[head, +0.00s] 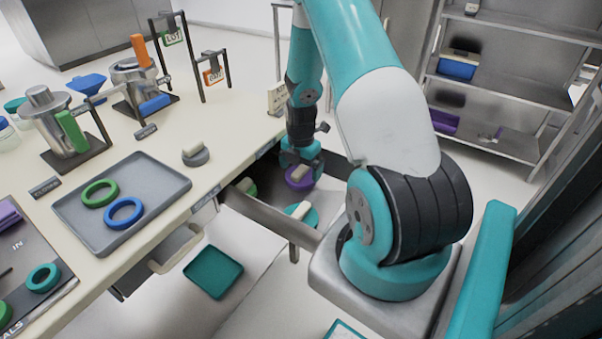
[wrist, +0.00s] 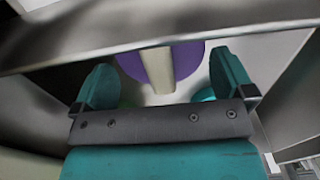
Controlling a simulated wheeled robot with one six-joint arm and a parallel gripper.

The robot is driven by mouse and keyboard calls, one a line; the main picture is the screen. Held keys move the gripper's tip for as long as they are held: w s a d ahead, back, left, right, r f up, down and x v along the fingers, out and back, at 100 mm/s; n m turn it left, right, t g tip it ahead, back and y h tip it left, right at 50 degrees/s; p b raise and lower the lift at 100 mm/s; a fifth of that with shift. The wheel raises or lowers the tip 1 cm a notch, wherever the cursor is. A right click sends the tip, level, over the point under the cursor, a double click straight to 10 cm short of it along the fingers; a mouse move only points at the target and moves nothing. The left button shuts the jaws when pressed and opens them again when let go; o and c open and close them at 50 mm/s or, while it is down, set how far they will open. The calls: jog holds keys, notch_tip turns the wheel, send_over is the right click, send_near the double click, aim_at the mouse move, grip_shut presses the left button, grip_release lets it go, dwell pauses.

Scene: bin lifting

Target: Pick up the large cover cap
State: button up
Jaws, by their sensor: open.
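A purple round cap (head: 298,183) with a beige bar handle (head: 300,172) lies in the open drawer (head: 262,215) below the table edge. My gripper (head: 303,160) is right by this cap, over the drawer. In the wrist view my gripper (wrist: 161,65) is open, and the purple cap (wrist: 189,62) shows ahead with its beige handle (wrist: 158,68) between the two fingers. I see no contact. A teal cap (head: 307,215) and a green cap (head: 248,187) are also in the drawer, partly hidden. A smaller grey cap (head: 196,155) sits on the table. No label shows which is the large cover cap.
The drawer's metal walls stand close around my gripper. A grey tray (head: 150,180) with green and blue rings is on the table (head: 235,140). Metal canisters and hanging signs stand at the back left. A teal tray (head: 213,271) lies lower down.

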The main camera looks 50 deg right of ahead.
jog(key=shift+f, duration=0.9)
jog(key=shift+c, duration=0.5)
jog(key=c, duration=0.4)
jog(key=shift+r, duration=0.1)
